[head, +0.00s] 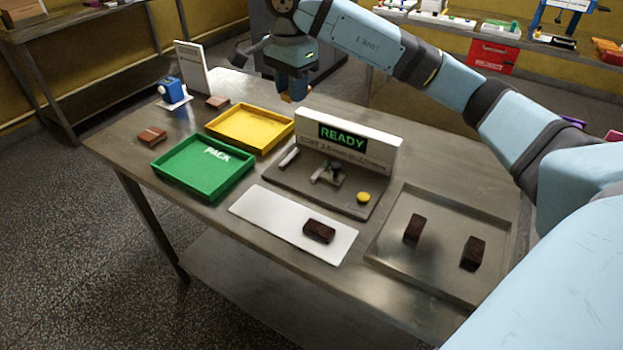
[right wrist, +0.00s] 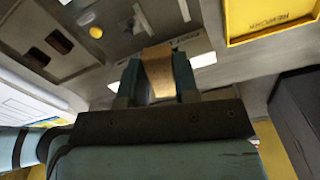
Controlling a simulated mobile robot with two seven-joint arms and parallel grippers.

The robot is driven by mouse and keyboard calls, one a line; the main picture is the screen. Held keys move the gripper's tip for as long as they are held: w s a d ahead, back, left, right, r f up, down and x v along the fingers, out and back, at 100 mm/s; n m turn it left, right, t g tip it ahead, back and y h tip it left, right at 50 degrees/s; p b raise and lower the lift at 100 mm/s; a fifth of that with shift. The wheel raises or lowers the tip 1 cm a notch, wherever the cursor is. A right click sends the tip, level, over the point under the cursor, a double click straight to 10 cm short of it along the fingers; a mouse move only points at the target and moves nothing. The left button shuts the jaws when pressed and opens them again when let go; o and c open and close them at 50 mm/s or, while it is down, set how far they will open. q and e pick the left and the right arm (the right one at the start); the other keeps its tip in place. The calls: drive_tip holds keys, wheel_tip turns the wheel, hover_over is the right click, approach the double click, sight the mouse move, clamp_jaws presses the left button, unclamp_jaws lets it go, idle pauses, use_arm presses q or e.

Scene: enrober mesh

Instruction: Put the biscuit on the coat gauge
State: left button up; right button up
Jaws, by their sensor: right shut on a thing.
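My right gripper (head: 294,88) is above the table's far edge, behind the coat gauge. It is shut on a tan block, the biscuit (right wrist: 158,72), which shows between the fingers in the right wrist view; in the head view only a small part of it (head: 299,91) shows below the fingers. The coat gauge (head: 283,178) is a grey plate with a small fixture, a yellow button and an upright panel whose green display reads READY. The gripper and biscuit are apart from it. No biscuit shows on its fixture. My left gripper is out of view.
A white mat (head: 262,207) holds one dark biscuit (head: 319,231). A metal tray (head: 440,278) holds two more. A green PACK tray (head: 185,192) and yellow REWORK tray (head: 268,148) stand left of the gauge. A blue device (head: 171,91) and a sign (head: 190,66) stand at far left.

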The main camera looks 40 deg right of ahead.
drive_tip(key=d+n, duration=0.2)
drive_tip(key=shift+r+n+b, duration=0.1)
drive_tip(key=shift+n+b, duration=0.2)
drive_tip(key=shift+b, duration=0.1)
drive_tip(key=shift+f, duration=0.35)
drive_tip(key=b, duration=0.1)
hover_over(303, 170)
wheel_tip(303, 170, down, 15)
drive_tip(key=shift+r, duration=0.2)
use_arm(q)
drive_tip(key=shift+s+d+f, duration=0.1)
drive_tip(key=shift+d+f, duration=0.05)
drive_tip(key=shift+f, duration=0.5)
use_arm(e)
drive_tip(key=shift+f, duration=2.3)
use_arm(q)
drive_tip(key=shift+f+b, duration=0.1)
drive_tip(key=shift+b, duration=0.25)
use_arm(e)
drive_tip(key=shift+f, duration=0.1)
drive_tip(key=o, duration=0.5)
drive_tip(key=shift+c, duration=0.2)
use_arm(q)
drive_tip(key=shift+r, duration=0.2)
